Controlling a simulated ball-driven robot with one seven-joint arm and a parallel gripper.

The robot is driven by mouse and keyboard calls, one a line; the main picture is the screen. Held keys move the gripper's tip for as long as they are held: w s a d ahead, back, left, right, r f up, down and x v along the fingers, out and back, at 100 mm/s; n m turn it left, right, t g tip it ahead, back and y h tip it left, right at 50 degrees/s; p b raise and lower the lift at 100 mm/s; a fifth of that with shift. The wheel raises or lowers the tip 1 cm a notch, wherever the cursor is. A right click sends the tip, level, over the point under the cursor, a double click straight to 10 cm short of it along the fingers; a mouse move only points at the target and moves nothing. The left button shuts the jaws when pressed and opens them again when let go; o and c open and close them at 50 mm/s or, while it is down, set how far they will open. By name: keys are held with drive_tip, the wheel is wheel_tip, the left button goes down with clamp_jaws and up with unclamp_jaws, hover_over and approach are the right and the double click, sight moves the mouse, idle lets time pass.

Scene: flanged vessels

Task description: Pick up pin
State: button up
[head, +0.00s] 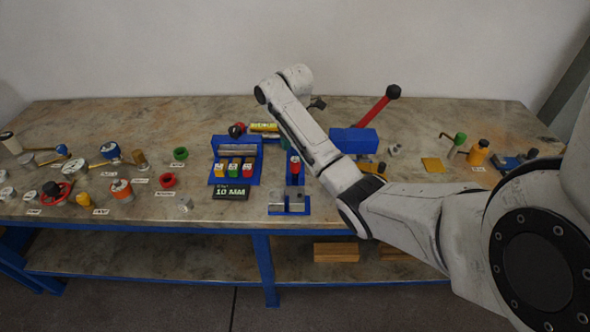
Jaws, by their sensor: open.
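No single part is clearly marked as the pin. A grey metal cylinder (238,152) lies across the blue rack (258,160) left of my arm. My arm reaches up from the right over the bench. Only a small dark part of my gripper (318,103) shows beside the wrist, above the back of the bench and apart from these things. The jaws are open; the fingertips are too hidden to make out, and I see nothing held.
A dark "10 MM" sign (231,192) stands before the rack. A blue vise (353,140) with a red lever (374,110) is right of the arm. Several labelled vessels and rings cover the left; a yellow block (433,164) lies right. The back left of the bench (120,115) is clear.

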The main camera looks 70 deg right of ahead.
sight(295, 159)
drive_tip(key=shift+d+f+p, duration=0.15)
drive_tip(key=shift+f+p, duration=0.1)
drive_tip(key=shift+f, duration=1.3)
drive_tip(key=shift+d+f+p, duration=0.1)
drive_tip(key=shift+f+p, duration=0.15)
drive_tip(key=shift+f, duration=1.25)
drive_tip(key=shift+c, duration=0.2)
drive_tip(key=c, duration=1.2)
drive_tip(key=shift+o, duration=0.2)
drive_tip(key=shift+w+r, duration=0.1)
drive_tip(key=shift+r, duration=0.1)
